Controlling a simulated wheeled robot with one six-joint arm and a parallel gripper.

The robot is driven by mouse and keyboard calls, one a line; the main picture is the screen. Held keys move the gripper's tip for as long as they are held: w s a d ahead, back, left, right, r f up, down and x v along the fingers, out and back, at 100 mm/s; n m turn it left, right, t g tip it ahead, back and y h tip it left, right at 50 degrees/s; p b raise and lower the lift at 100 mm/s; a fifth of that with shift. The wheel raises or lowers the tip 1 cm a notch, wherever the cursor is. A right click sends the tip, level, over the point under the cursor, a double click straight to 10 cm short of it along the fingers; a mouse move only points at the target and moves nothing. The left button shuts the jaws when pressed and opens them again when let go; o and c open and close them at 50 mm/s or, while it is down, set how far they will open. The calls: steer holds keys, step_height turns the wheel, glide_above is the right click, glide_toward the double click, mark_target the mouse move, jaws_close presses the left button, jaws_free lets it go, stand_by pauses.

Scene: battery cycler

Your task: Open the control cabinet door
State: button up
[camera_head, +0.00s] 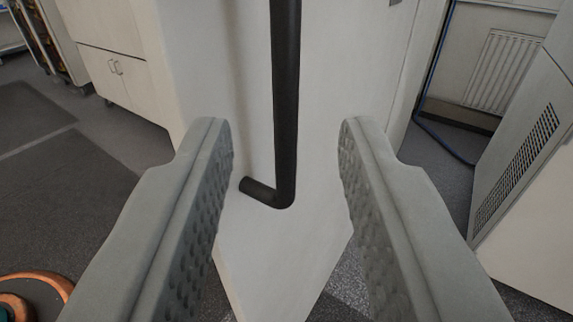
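The control cabinet door (325,80) is a pale panel filling the middle of the view. Its black bar handle (286,100) runs down from the top edge and bends left at its lower end to meet the panel. My gripper (285,150) is open, with one grey ridged finger on each side of the handle. Clear gaps show between the handle and both fingers, and nothing is held. The upper end of the handle is outside the picture. I cannot tell whether the door is shut or ajar.
A pale cabinet with small handles (115,68) stands at the back left. A grey unit with a dark vent grille (517,165) stands at the right. A blue cable (432,85) runs down to the floor near it. An orange and dark round object (30,295) is at the lower left. Open floor (60,190) lies left.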

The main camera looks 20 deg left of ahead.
steer(key=v, duration=0.7)
steer(key=shift+s, duration=0.25)
steer(key=shift+d, duration=0.1)
